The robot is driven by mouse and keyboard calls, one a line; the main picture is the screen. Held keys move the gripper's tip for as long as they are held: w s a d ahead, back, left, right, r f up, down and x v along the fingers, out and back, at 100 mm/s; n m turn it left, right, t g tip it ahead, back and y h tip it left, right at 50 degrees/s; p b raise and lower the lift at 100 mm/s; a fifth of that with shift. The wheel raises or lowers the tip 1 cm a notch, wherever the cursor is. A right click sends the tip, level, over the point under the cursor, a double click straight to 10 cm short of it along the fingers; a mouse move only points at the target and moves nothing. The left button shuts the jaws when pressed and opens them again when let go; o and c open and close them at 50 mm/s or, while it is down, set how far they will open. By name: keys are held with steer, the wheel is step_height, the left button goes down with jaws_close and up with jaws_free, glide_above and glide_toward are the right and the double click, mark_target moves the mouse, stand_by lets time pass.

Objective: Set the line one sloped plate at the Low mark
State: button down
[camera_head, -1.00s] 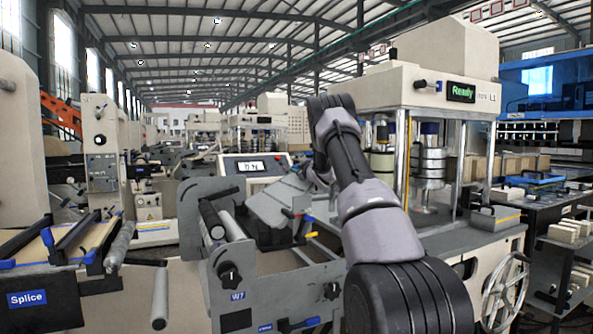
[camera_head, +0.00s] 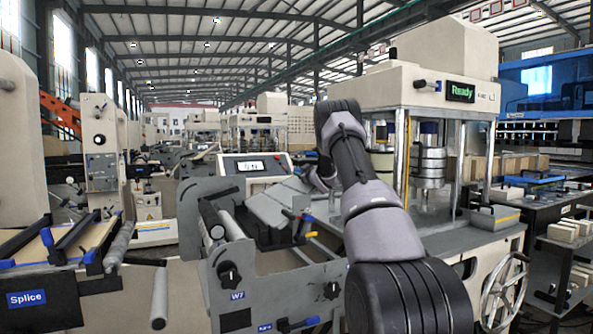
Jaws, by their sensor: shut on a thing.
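The grey sloped plate (camera_head: 280,204) lies tilted on the machine marked W7, right of its rollers and in front of a small display panel (camera_head: 253,165). My arm reaches across the middle of the view, and my gripper (camera_head: 316,184) is at the plate's upper right edge. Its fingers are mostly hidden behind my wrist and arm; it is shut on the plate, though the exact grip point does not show. I cannot make out a Low mark.
A press with a green "Ready" screen (camera_head: 460,92) stands to the right, with a handwheel (camera_head: 505,289) below. A bench marked "Splice" (camera_head: 27,299) is at the left. Grey rollers (camera_head: 228,222) stand left of the plate. My arm covers part of the machine's right side.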

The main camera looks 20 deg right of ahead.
steer(key=shift+d+f+m, duration=0.3)
steer(key=shift+d+f, duration=0.05)
steer(key=shift+f, duration=0.1)
steer(key=c, duration=0.7)
jaws_free()
steer(key=shift+a, duration=0.1)
steer(key=shift+s+r, duration=0.1)
steer(key=shift+s, duration=0.3)
steer(key=s, duration=1)
steer(key=shift+d, duration=0.2)
